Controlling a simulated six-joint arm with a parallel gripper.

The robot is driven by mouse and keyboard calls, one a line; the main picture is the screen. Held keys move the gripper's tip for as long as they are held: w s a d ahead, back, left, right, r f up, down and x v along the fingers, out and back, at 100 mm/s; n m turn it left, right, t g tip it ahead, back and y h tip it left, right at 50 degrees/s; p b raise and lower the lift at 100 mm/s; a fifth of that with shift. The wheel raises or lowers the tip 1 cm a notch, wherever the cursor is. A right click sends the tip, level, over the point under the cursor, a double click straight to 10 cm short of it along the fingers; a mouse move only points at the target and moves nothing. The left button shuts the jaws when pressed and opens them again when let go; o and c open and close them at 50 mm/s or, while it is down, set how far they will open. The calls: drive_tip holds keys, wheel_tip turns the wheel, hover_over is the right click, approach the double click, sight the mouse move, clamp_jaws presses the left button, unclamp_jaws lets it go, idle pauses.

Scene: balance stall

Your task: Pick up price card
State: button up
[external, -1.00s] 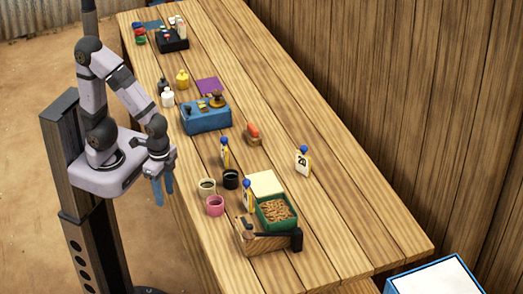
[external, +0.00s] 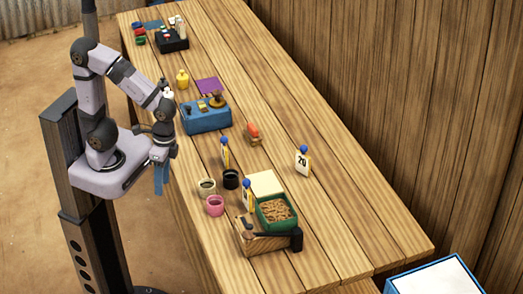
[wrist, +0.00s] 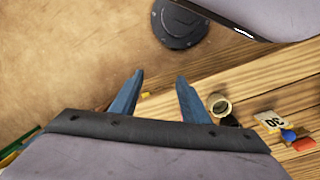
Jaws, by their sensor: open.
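Three price cards with blue knobs on top stand on the wooden table. One card marked 20 (external: 303,161) is toward the right, apart from the other things. A second card (external: 225,153) stands in front of the blue box, and a third card (external: 247,196) stands beside the green tray. The wrist view shows a card marked 30 (wrist: 270,121) at the right, partly cut off by nearby coloured things. My gripper (external: 160,180) points down off the table's left edge, away from all the cards. In the wrist view my gripper (wrist: 158,78) is open with nothing between its fingers.
A cream cup (external: 207,187), black cup (external: 230,179) and pink cup (external: 215,206) stand close to the near cards. A green tray (external: 262,222) and a wooden box (external: 262,244) are beside them. The table's right side is mostly clear.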

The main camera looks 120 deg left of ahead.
drive_tip(key=f+n+h, duration=0.1)
drive_tip(key=n+h, duration=0.1)
drive_tip(key=n, duration=0.1)
drive_tip(key=r+n+t+y+b, duration=0.2)
drive_tip(key=n+t+y+b, duration=0.2)
drive_tip(key=n+t, duration=2.1)
hover_over(224, 151)
drive_tip(key=s+a, duration=0.2)
drive_tip(key=s, duration=0.3)
drive_tip(key=n+g, duration=0.6)
wheel_tip(224, 151, down, 9)
drive_tip(key=w+p, duration=0.3)
drive_tip(key=w, duration=0.5)
drive_tip(key=shift+d+m+h, duration=0.15)
drive_tip(key=shift+m+h, duration=0.15)
drive_tip(key=shift+h, duration=0.1)
